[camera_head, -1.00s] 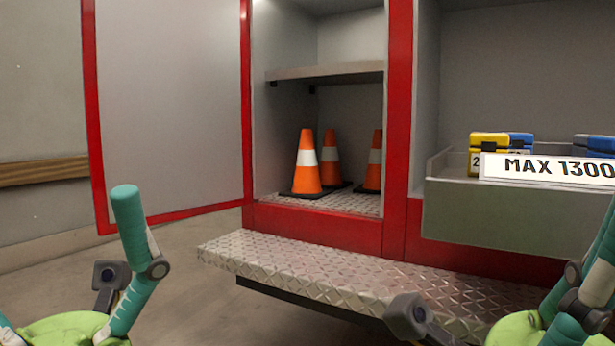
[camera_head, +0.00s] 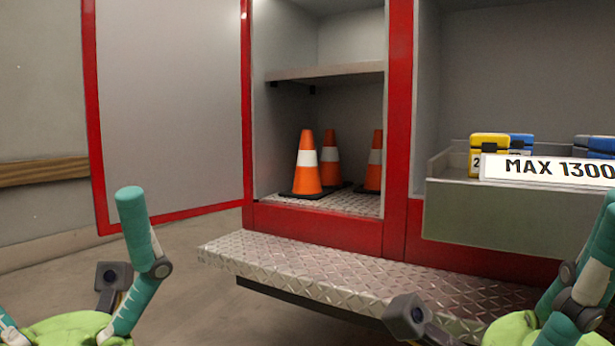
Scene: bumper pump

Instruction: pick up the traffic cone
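Three orange traffic cones with white bands and dark bases stand upright in the lower compartment of the red-framed cabinet. The front cone (camera_head: 307,165) is nearest and fully visible. A second cone (camera_head: 330,158) stands behind it, partly hidden. A third cone (camera_head: 374,162) is at the right, partly cut off by the red post. My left gripper (camera_head: 68,265), green with teal fingers, is at the lower left with its fingers spread and nothing between them. My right gripper (camera_head: 585,275) is at the lower right, cut off by the frame edge. Both are well short of the cones.
A shelf (camera_head: 325,72) hangs above the cones. A diamond-plate step (camera_head: 330,270) juts out below the compartment. An open door panel (camera_head: 170,110) is at the left. A drawer (camera_head: 490,210) at the right holds yellow and blue cases (camera_head: 489,152).

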